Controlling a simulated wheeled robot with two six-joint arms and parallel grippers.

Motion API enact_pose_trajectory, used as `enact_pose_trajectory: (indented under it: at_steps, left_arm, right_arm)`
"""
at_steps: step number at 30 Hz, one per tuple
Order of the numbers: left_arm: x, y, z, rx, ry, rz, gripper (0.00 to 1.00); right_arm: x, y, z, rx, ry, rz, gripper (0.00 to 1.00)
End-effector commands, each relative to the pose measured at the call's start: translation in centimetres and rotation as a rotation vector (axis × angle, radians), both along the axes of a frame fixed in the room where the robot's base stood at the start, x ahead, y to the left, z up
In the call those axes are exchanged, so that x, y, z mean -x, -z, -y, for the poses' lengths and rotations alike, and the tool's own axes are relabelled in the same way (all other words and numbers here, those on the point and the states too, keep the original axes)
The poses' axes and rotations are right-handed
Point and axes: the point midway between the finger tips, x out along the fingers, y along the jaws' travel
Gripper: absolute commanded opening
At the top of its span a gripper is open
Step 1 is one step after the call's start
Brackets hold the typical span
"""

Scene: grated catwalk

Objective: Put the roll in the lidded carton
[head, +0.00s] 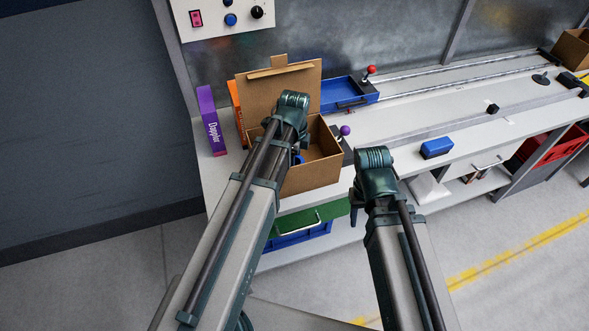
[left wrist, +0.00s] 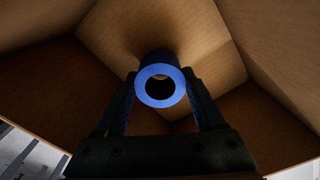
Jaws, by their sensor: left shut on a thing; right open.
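The roll (left wrist: 148,99) shows in the left wrist view as a blue ring-shaped end with a dark hole. My left gripper (left wrist: 160,84) is shut on it, one finger on each side. Brown cardboard walls surround the roll, so it is inside the carton; whether it touches the bottom I cannot tell. In the head view the lidded carton (head: 322,143) stands on the workbench with its lid (head: 252,90) raised at the back. My left arm covers part of the carton and hides most of the left gripper. My right gripper (head: 356,212) is empty, in front of the bench.
A purple box (head: 211,120) and an orange box (head: 237,108) stand left of the carton. A blue tray (head: 346,92) and a red-knobbed lever (head: 370,71) are behind it. A blue block (head: 437,148) lies to the right. A green-and-blue crate sits below the bench top.

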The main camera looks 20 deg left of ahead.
Motion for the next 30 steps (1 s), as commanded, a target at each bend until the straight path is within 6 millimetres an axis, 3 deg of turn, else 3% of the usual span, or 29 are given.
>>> enact_pose_trajectory:
  at_steps: [1, 3, 15, 16, 21, 30]
  left_arm:
    - [0.00, 1.35, 0.00, 0.000, 0.000, 0.000, 0.03]
    - [0.00, 1.78, 0.00, 0.000, 0.000, 0.000, 0.03]
    - [0.00, 1.96, 0.00, 0.000, 0.000, 0.000, 0.03]
    - [0.00, 1.93, 0.00, 0.000, 0.000, 0.000, 0.72]
    - [0.00, 1.82, 0.00, 0.000, 0.000, 0.000, 1.00]
    - [0.01, 1.65, 0.00, 0.000, 0.000, 0.000, 1.00]
  right_arm:
    - [0.00, 1.35, 0.00, 0.000, 0.000, 0.000, 0.50]
    - [0.00, 1.78, 0.00, 0.000, 0.000, 0.000, 0.50]
    - [0.01, 1.95, 0.00, 0.000, 0.000, 0.000, 0.50]
    - [0.00, 1.93, 0.00, 0.000, 0.000, 0.000, 0.50]
    - [0.00, 1.82, 0.00, 0.000, 0.000, 0.000, 0.50]
    - [0.00, 1.65, 0.00, 0.000, 0.000, 0.000, 0.50]
